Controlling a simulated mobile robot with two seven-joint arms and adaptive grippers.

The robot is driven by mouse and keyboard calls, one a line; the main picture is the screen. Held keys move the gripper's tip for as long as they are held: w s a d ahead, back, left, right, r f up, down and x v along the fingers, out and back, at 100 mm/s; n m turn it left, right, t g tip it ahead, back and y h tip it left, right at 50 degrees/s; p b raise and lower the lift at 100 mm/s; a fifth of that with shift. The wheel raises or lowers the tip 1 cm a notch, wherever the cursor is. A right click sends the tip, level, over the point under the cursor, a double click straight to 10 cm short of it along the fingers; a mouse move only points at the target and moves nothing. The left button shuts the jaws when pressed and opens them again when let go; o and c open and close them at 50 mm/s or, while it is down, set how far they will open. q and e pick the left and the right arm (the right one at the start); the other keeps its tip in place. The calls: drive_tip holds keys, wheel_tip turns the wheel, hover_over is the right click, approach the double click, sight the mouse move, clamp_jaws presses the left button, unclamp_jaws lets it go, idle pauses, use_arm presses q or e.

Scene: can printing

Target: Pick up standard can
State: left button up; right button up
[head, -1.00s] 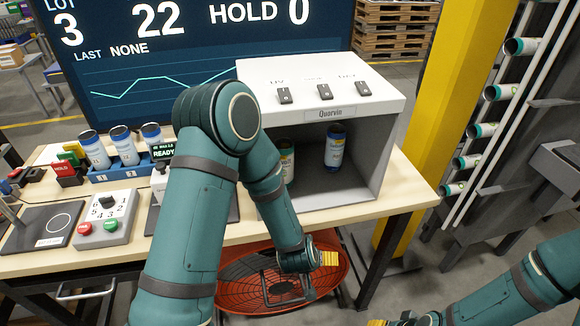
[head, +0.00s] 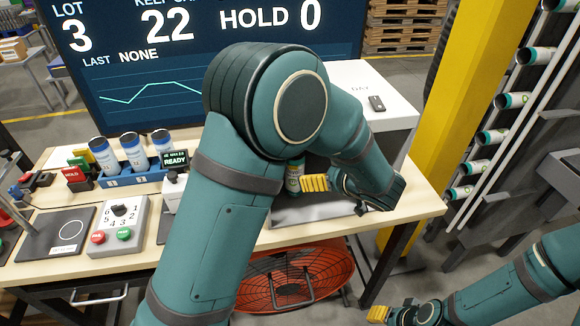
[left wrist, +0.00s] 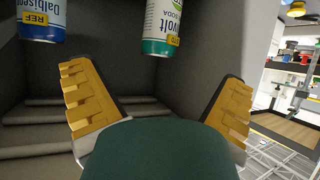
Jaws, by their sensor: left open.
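In the left wrist view, a blue-and-white can with a yellow REF mark (left wrist: 42,14) shows at the upper left. A white can with a green rim (left wrist: 162,26) shows at the upper middle. Both are beyond my left gripper (left wrist: 155,78), which is open and empty with its yellow-padded fingers spread; neither can is between them. In the head view the left gripper (head: 320,183) is at the grey booth's opening, beside the green-rimmed can (head: 293,177). My arm hides the REF can there. My right gripper (head: 392,315) is low at the bottom edge; its jaw gap is unclear.
The white-topped booth (head: 362,88) stands on the wooden table (head: 265,238), mostly behind my left arm. A blue rack (head: 118,180) with several cans, a knob-and-button box (head: 120,228) and a screen (head: 200,60) are left.

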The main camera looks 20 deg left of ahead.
sight(301, 166)
use_arm(q)
drive_tip(key=b+x, duration=0.1)
drive_tip(key=x, duration=0.7)
drive_tip(key=shift+a, duration=0.1)
drive_tip(key=x, duration=0.5)
drive_tip(key=shift+w+a+b, duration=0.1)
drive_tip(key=shift+b, duration=0.2)
drive_tip(key=c, duration=0.9)
drive_tip(key=shift+c, duration=0.2)
drive_tip(key=shift+r, duration=0.15)
